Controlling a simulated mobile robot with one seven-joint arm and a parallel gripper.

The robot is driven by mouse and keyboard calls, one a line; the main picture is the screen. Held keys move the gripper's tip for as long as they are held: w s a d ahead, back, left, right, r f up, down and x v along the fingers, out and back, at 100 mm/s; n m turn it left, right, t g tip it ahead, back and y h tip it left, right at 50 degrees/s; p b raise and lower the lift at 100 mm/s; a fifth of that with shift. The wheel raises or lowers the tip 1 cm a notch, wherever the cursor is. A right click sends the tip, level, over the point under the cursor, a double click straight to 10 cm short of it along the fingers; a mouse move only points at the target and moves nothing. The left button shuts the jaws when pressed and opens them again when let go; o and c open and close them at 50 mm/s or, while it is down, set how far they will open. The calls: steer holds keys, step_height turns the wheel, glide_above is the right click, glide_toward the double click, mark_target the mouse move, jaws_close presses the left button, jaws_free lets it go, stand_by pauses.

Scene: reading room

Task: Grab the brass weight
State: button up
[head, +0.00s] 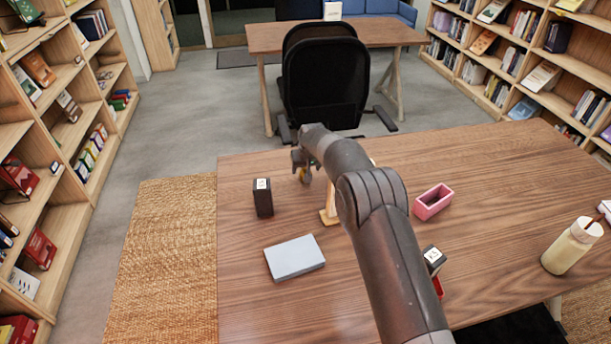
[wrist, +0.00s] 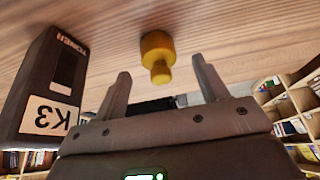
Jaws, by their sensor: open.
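The brass weight (wrist: 157,50) is a small yellow knobbed cylinder on the wooden table, seen in the wrist view. It lies in the gap between the two fingers of my gripper (wrist: 161,68), just beyond their tips, with no contact visible. My gripper (head: 303,165) is open and empty. In the head view it hangs over the far left part of the table, and the weight cannot be clearly made out there. A dark block labelled K3 (wrist: 48,75) stands close to the left of the gripper in the wrist view; it also shows in the head view (head: 263,203).
A grey flat box (head: 294,258), a pink open box (head: 433,202), another dark labelled block (head: 433,256) and a cream bottle (head: 568,250) are on the table (head: 500,180). A wooden piece (head: 328,216) is partly behind my arm. A black chair (head: 325,80) stands beyond the far edge.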

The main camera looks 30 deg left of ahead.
steer(key=shift+x, duration=2.1)
steer(key=shift+s+d, duration=0.1)
steer(key=shift+c, duration=0.4)
steer(key=c, duration=1.4)
